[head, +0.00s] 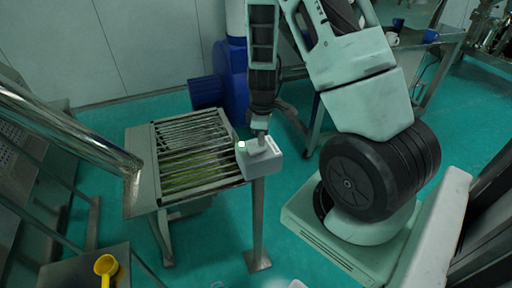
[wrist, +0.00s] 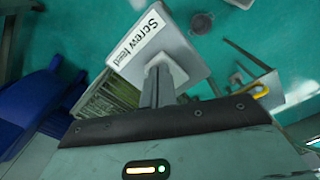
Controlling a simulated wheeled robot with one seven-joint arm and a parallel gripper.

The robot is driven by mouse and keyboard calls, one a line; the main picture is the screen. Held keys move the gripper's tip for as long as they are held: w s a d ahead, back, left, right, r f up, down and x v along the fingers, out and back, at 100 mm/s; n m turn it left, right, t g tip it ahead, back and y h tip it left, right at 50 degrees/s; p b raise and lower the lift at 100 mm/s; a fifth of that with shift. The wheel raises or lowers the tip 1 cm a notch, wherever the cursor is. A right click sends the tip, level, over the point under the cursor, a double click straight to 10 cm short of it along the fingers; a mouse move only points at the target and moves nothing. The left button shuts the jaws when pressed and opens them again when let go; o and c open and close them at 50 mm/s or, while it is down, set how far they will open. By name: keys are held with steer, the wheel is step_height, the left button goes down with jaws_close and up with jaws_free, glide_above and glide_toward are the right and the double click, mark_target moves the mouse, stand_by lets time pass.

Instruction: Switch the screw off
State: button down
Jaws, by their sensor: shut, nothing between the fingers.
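A grey control box (head: 260,164) stands on a post at the right end of the slatted sieve (head: 192,152). A small bright green-white button (head: 241,146) shows at the left of its top. In the wrist view the box (wrist: 182,40) carries a white label reading "Screw feed" (wrist: 138,38). My gripper (head: 261,137) is shut and empty, pointing down at the top of the box; it also shows in the wrist view (wrist: 160,72). Its fingertips are at or just above a pale raised part there. I cannot tell whether they touch. No button shows in the wrist view.
A blue motor housing (head: 222,85) stands behind the sieve. A shiny metal tube (head: 70,128) reaches in from the left. A yellow scoop (head: 106,266) lies on a metal surface at the lower left. The green floor (head: 210,255) in front of the post is mostly clear.

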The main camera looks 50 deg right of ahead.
steer(key=shift+f, duration=0.35)
steer(key=shift+r, duration=0.1)
steer(key=shift+r+p, duration=2.5)
steer(key=shift+r, duration=1)
steer(key=s+a+r+y+b, duration=0.1)
steer(key=a+r+b, duration=0.2)
steer(key=a, duration=0.9)
steer(key=s+a+r+y+b, duration=0.1)
steer(key=s+a+r+b, duration=0.15)
steer(key=a, duration=0.95)
steer(key=s+a+r+n+h+b, duration=0.1)
steer(key=s+a+r+b, duration=0.1)
steer(key=s+a, duration=0.7)
steer(key=s+b, duration=0.1)
steer(key=s, duration=0.3)
steer(key=shift+s+a+r+b, duration=0.15)
steer(key=shift+s+r+b, duration=0.05)
steer(key=shift+r+b, duration=0.15)
